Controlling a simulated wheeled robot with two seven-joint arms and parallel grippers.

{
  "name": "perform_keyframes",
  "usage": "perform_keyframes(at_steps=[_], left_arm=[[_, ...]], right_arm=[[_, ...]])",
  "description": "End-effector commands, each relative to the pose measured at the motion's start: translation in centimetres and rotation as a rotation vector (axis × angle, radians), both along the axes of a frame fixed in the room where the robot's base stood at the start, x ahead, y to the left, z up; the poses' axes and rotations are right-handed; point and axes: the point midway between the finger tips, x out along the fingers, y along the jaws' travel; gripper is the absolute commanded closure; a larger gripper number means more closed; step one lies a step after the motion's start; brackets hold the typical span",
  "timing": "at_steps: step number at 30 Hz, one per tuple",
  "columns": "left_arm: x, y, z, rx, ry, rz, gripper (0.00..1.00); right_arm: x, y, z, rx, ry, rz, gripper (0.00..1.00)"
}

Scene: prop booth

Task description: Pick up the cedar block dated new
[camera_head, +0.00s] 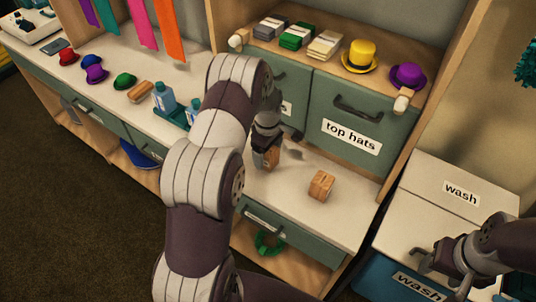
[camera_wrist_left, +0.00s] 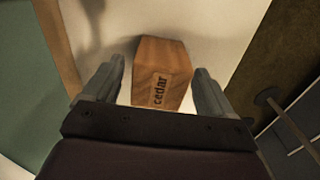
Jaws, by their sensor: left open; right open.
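A brown wooden block (camera_head: 267,157) sits on the pale counter below my left gripper (camera_head: 270,139), partly hidden by it. In the left wrist view a brown block with a "cedar" label (camera_wrist_left: 160,75) lies between the two fingers of my left gripper (camera_wrist_left: 158,88). The fingers are open, with a gap on each side of the block. No date can be read on it. A second, lighter wooden block (camera_head: 321,185) sits on the counter to the right; its label is not readable. My right gripper (camera_head: 440,262) is open and empty at the lower right.
A drawer labelled "top hats" (camera_head: 348,118) stands behind the blocks, under a shelf with a yellow hat (camera_head: 360,56) and purple hat (camera_head: 408,76). Blue bottles (camera_head: 164,97) stand left of my arm. A white "wash" bin (camera_head: 440,200) stands at the right.

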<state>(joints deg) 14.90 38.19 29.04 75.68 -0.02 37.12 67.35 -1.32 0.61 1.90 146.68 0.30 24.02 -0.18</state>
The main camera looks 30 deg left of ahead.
Motion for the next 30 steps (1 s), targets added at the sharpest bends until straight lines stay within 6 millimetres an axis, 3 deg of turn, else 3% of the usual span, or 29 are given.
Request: perform_keyframes(at_steps=[3,9,14,23,30], left_arm=[[0.0,0.0,-1.0,0.000,0.000,0.000,0.15],[0.0,0.0,-1.1,0.000,-0.001,0.000,0.18],[0.0,0.0,-1.1,0.000,-0.001,0.000,0.70],[0.0,0.0,-1.0,0.000,-0.002,0.000,0.72],[0.1,0.0,1.4,0.000,-0.004,0.000,0.72]], right_arm=[[0.0,0.0,0.1,0.000,0.000,0.000,0.44],[0.0,0.0,0.1,0.000,0.000,0.000,0.44],[0.0,0.0,0.1,0.000,0.001,0.000,0.44],[0.0,0.0,0.0,0.000,0.000,0.000,0.44],[0.0,0.0,-0.5,0.000,0.000,0.000,0.44]])
